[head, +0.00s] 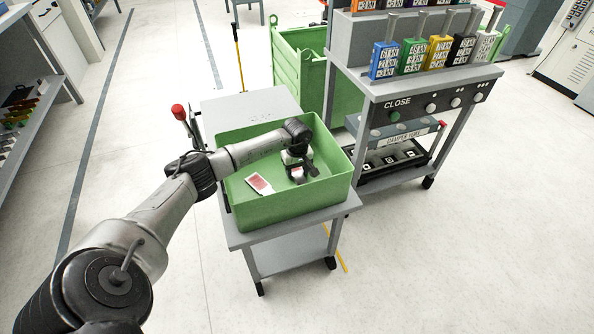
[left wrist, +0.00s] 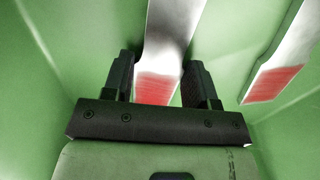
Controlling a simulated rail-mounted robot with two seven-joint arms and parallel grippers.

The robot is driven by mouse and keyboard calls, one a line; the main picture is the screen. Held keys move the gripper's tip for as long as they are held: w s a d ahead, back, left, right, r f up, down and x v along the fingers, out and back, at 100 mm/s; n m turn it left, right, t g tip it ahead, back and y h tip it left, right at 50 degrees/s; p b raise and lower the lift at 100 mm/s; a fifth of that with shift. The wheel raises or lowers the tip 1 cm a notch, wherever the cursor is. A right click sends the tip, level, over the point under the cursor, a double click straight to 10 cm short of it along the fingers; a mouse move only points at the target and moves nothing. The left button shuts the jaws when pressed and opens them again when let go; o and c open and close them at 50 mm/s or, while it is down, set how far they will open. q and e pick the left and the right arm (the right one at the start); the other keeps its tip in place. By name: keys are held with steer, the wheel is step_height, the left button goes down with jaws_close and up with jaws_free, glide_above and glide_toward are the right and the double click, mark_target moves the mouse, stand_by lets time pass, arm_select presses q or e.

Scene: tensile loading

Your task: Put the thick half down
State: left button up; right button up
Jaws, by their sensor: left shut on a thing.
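My left gripper (head: 299,172) is down inside the green bin. In the left wrist view its two dark fingers (left wrist: 160,78) are shut on a metal specimen half, taken as the thick half (left wrist: 172,35), with a red end between the fingers. A second half (head: 259,184), pale with a red patch, lies on the bin floor left of the gripper. It also shows at the right in the left wrist view (left wrist: 287,58), apart from the fingers. Whether the held half touches the bin floor, I cannot tell. My right gripper is not in view.
The green bin (head: 290,213) stands on a grey cart (head: 246,240), its walls rising around the gripper. A test stand (head: 440,85) with several coloured labelled blocks is at the right. Behind is a larger green container (head: 288,65). The floor in front is clear.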

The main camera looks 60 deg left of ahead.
arm_select(q)
steer(key=shift+a, duration=0.1)
steer(key=shift+f, duration=0.2)
steer(key=o, duration=1)
